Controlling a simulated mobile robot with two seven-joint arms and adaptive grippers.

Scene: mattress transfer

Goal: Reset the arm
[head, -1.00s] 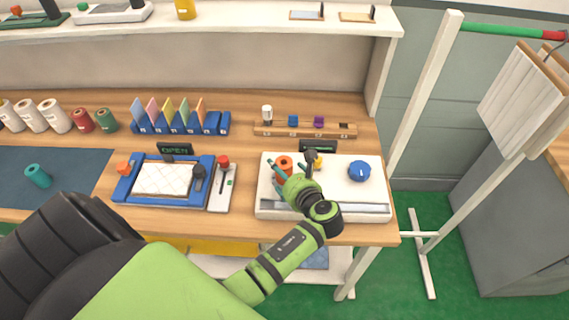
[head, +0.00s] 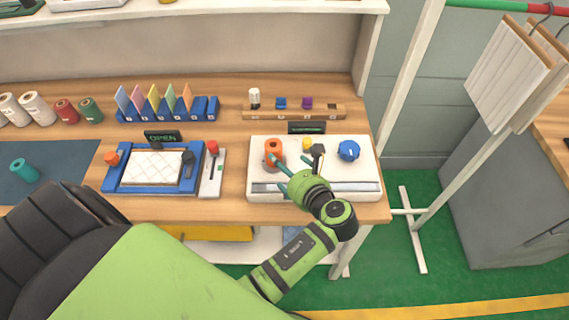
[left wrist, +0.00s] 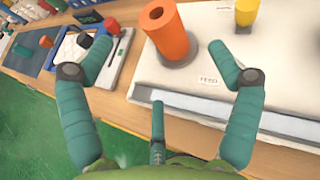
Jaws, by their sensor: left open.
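My left gripper (head: 275,172) is open and empty, low over the front of a white machine (head: 362,170). An orange spool (head: 273,150) stands upright on the machine's left part, just beyond the fingertips. In the left wrist view the open fingers (left wrist: 165,40) are spread apart, with the orange spool (left wrist: 168,35) standing ahead of them, beside a label reading FEED (left wrist: 209,79). A black-headed lever (head: 318,150) and a yellow part (head: 306,144) stand to the right of the spool, with a blue knob (head: 348,150) farther right. My right gripper is not in view.
Left of the machine are a switch panel with a red knob (head: 212,148) and a blue frame (head: 112,180) holding a quilted white pad under an OPEN sign. A wooden rail (head: 325,113) with small parts lies behind. A hanging rack (head: 405,100) stands right of the bench.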

